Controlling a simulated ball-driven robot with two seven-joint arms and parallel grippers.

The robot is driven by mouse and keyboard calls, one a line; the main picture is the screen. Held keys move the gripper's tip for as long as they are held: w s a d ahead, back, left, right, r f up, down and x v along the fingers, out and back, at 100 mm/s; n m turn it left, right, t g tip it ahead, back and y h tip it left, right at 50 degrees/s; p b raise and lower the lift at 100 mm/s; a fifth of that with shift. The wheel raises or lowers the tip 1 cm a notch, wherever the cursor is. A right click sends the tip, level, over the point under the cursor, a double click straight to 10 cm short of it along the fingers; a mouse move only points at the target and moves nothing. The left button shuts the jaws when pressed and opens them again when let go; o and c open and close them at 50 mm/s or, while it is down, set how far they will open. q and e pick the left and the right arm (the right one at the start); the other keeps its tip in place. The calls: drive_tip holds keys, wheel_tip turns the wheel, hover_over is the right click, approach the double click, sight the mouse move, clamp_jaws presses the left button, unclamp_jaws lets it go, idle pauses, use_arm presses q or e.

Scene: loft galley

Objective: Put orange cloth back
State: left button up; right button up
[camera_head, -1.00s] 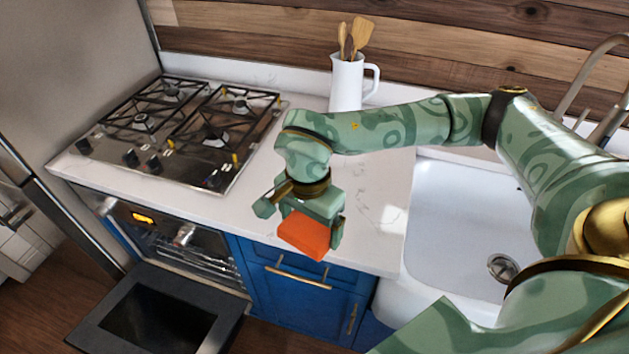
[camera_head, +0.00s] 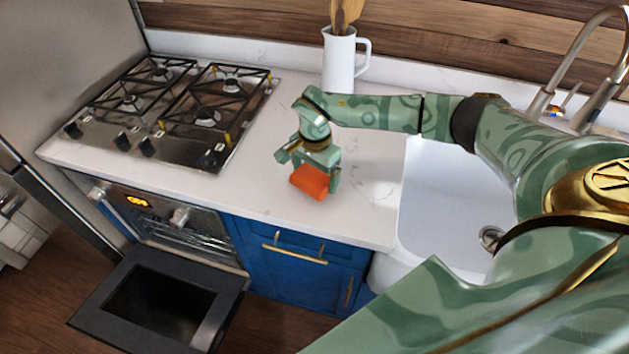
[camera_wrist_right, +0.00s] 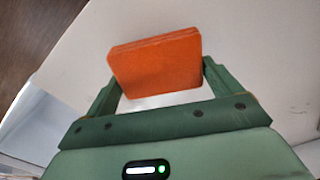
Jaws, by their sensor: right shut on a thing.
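The orange cloth (camera_head: 310,181) is a small folded block in my right gripper (camera_head: 308,176). The gripper is shut on it. The cloth is over the white counter between the stove and the sink; I cannot tell whether it touches the counter. In the right wrist view the cloth (camera_wrist_right: 156,64) sits tilted between the two green fingers of the right gripper (camera_wrist_right: 157,85), with the pale counter behind it. My left gripper is not in view.
The white counter (camera_head: 255,190) is clear around the gripper. A gas stove (camera_head: 175,105) is at left, the white sink (camera_head: 450,200) at right. A white jug (camera_head: 338,62) with wooden utensils stands behind. The oven door (camera_head: 160,300) hangs open below.

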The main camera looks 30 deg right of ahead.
sight(315, 175)
drive_tip(key=shift+f, duration=1.25)
drive_tip(key=shift+s+f, duration=0.1)
drive_tip(key=o, duration=0.6)
drive_tip(key=shift+a, duration=0.1)
wheel_tip(315, 175, up, 12)
drive_tip(key=shift+r+p, duration=0.1)
drive_tip(key=shift+p, duration=0.45)
